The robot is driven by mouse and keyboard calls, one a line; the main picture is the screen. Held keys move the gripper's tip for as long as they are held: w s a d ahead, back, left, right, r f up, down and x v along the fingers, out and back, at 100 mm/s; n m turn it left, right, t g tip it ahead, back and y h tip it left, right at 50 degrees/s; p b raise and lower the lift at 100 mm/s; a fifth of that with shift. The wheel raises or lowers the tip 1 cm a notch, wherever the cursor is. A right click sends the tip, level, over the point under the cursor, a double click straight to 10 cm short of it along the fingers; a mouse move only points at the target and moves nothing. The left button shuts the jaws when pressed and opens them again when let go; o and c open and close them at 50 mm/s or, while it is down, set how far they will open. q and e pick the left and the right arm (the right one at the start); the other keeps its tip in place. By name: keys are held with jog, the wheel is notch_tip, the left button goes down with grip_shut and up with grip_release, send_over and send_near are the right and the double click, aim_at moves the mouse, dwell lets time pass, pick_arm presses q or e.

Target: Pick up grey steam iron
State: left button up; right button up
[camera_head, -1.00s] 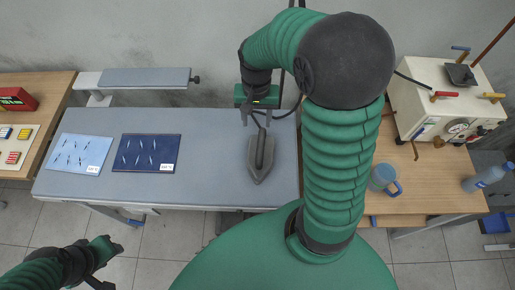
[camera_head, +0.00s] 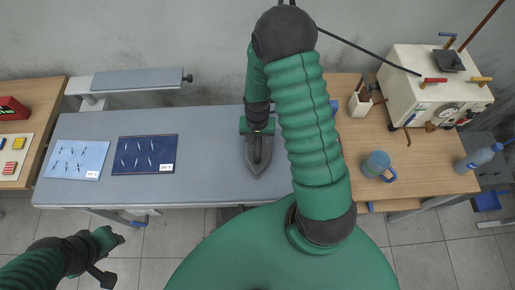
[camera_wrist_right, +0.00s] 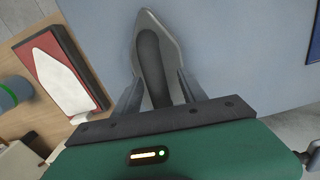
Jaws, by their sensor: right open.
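The grey steam iron (camera_head: 258,158) lies on the ironing table's grey top, its pointed end toward the front edge. My right gripper (camera_head: 257,137) is over its rear part from above. In the right wrist view the iron (camera_wrist_right: 148,22) points away, and its dark handle (camera_wrist_right: 152,65) runs between the two fingers of my open right gripper (camera_wrist_right: 158,88). A finger is on each side of the handle; whether they touch it I cannot tell. My left gripper (camera_head: 108,258) is at the lower left, off the table, with its jaw state unclear.
The ironing table (camera_head: 215,185) holds a light blue board (camera_head: 75,158) and a dark blue board (camera_head: 146,154) at left. A red pad with a white iron shape (camera_wrist_right: 62,75) shows beside the table.

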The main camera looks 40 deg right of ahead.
jog(key=shift+s+a+r, duration=0.1)
jog(key=c, duration=0.5)
jog(key=shift+d, duration=0.2)
grip_shut()
jog(key=shift+w+r, duration=0.1)
jog(key=shift+w, duration=0.1)
dwell(0.3)
